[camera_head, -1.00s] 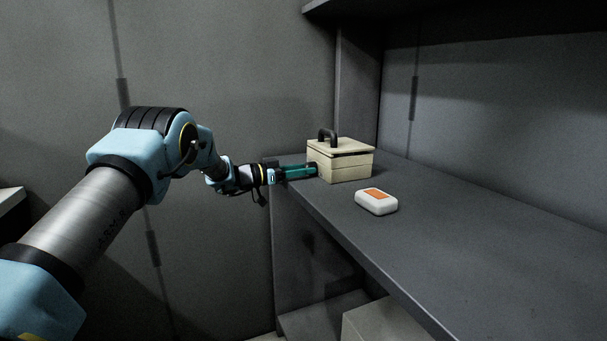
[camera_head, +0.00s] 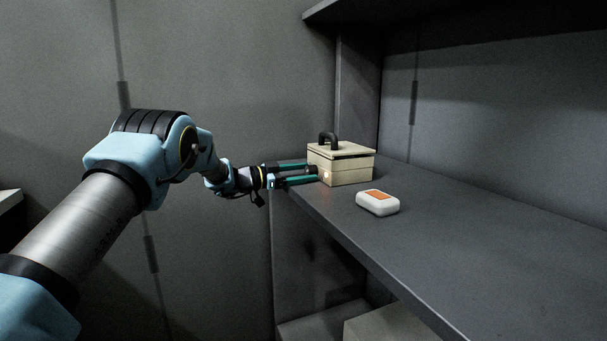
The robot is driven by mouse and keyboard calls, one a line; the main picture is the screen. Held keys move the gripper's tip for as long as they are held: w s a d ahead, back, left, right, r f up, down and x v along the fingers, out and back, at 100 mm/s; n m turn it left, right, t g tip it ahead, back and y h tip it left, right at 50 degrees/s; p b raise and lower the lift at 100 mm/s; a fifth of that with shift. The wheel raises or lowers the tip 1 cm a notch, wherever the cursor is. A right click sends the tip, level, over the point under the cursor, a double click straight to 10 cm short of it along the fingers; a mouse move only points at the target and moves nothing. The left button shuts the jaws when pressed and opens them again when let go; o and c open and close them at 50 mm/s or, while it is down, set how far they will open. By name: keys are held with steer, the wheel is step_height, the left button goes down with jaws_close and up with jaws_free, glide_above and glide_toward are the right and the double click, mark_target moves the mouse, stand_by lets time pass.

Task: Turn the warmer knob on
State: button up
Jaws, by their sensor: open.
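The warmer (camera_head: 350,171) is a cream box with a lid and a dark handle, standing upright near the left end of the dark shelf. The knob (camera_head: 312,169) shows as a small dark shape at that face, partly hidden by my fingers. My gripper (camera_head: 312,173) is open, with its two teal fingers apart, one above the other in the picture, and their tips close to that face around the knob's spot. I cannot tell whether the fingers touch the knob.
A white rounded box with an orange top (camera_head: 378,203) lies on the shelf (camera_head: 480,235) in front of the warmer. The shelf to the right is clear. An upper shelf (camera_head: 450,18) overhangs at the top right, and a pale box (camera_head: 400,322) stands below.

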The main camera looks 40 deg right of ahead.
steer(key=shift+a, duration=0.1)
steer(key=b+v, duration=0.1)
steer(key=v, duration=0.9)
steer(key=shift+w+a, duration=0.2)
steer(key=shift+a, duration=0.1)
